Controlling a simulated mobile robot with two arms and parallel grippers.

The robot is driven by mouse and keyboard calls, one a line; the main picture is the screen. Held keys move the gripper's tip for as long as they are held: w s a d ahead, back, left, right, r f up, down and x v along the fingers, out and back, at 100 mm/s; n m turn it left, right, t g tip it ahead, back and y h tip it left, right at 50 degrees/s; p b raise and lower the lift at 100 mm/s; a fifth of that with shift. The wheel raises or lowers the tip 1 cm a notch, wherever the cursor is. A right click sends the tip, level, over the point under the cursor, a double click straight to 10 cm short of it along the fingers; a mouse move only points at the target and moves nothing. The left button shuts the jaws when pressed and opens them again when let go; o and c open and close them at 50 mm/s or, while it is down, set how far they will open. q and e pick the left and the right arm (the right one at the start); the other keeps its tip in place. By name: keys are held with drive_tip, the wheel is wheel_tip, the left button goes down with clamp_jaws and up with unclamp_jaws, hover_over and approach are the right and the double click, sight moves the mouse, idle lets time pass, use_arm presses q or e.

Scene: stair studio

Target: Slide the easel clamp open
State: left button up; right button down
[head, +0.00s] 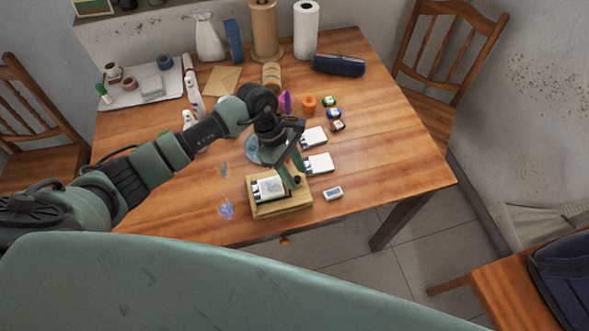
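A small wooden easel (281,210) stands near the front edge of the table, with a white card or small canvas (268,188) bearing a faint drawing on it. A small dark knob-like part (297,180) shows at the easel's upper right; I cannot tell for sure whether it is the clamp. My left gripper (292,180) points down over the easel's upper right side, close to this part. Its fingers overlap the easel, so contact and finger opening are unclear. My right gripper is not in view.
The wooden table (395,150) holds small white canvases (319,163), paint jars (309,103), a white eraser-like block (333,193), a dark blue case (339,65), a vase (209,40) and paper rolls (305,30). The table's right side is clear. Chairs (450,45) stand around it.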

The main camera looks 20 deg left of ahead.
use_arm(q)
drive_tip(key=shift+d+f, duration=0.1)
drive_tip(key=shift+f, duration=0.1)
clamp_jaws()
drive_tip(key=shift+r, duration=0.1)
idle(1.2)
